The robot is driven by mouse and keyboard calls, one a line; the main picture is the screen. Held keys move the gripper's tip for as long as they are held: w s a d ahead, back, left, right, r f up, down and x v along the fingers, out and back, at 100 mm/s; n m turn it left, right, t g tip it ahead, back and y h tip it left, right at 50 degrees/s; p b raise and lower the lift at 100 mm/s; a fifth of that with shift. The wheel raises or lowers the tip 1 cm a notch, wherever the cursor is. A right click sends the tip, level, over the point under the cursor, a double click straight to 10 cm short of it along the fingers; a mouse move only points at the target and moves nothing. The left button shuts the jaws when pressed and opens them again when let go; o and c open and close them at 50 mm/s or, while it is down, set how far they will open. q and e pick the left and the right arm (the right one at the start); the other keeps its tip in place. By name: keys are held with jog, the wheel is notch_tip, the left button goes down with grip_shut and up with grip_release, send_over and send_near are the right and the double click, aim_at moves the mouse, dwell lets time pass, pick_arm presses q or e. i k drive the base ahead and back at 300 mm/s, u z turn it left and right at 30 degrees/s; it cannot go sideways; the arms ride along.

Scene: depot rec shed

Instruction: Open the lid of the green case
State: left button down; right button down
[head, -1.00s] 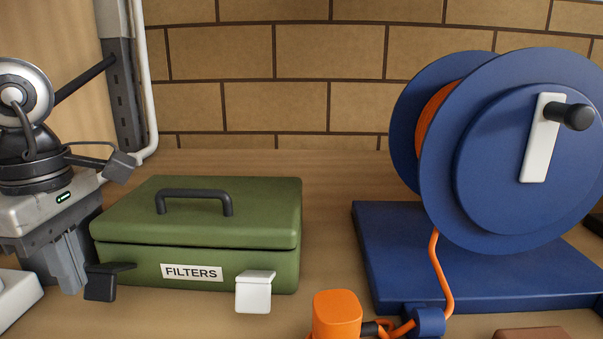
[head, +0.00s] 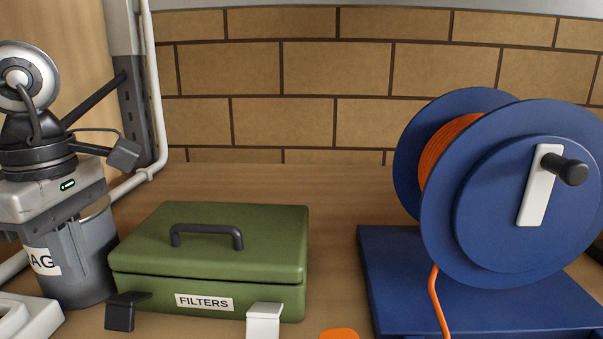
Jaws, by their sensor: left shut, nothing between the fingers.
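The green case (head: 205,262) stands on the wooden bench left of centre, its lid (head: 270,235) down flat on the body. The lid has a dark carrying handle (head: 207,232) on top. The front bears a "FILTERS" label (head: 204,302), a black tab (head: 121,312) at left and a white tab (head: 264,319) at right, both jutting forward. My left gripper (head: 55,206) is at the far left, apart from the case. It is shut and empty; its fingertips are hard to make out. My right gripper is not in view.
A grey bin (head: 83,262) stands left of the case, partly behind my gripper. A blue cable reel (head: 480,215) with orange cable stands right on a blue base (head: 385,275). A white object (head: 30,318) lies front left. Bare bench separates case and reel.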

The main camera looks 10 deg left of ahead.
aim_at(242, 242)
jog(key=k, duration=1)
